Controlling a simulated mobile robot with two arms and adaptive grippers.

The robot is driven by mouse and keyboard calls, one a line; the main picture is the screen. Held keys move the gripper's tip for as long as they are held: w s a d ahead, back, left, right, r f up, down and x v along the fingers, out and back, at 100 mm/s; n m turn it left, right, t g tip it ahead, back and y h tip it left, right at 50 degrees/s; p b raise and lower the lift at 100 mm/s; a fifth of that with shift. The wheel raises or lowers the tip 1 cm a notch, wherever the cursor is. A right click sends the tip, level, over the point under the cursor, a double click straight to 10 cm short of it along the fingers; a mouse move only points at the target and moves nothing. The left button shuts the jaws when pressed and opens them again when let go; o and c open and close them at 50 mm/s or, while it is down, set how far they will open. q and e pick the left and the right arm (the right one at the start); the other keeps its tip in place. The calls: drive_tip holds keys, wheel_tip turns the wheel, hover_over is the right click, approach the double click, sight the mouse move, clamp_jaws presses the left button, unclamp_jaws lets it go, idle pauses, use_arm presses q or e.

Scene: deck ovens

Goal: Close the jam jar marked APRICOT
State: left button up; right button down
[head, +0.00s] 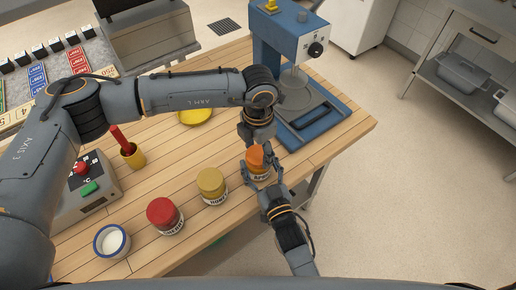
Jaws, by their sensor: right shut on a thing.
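The apricot jar (262,177) stands near the right edge of the wooden table, with a white label partly readable as "APRI". Its orange top (255,160) is partly covered by my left gripper; I cannot tell whether it is a lid sitting fully down. My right gripper (268,180) comes from the front and is shut on the jar's body. My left gripper (258,141) points down right above the orange top; its fingertips are too small and hidden to tell whether they are open or touching it.
A jar with a yellow lid (211,183) and a jar with a red lid (162,212) stand to the left. A white-filled bowl (111,240), a control box (95,192) and a yellow cup (132,157) are further left. A blue press machine (283,45) stands behind. A yellow plate (196,117) lies mid-table.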

use_arm(q)
drive_tip(key=shift+c, duration=0.7)
drive_tip(key=o, duration=1.4)
wheel_tip(320, 180, up, 12)
use_arm(e)
drive_tip(key=shift+c, duration=0.7)
unclamp_jaws()
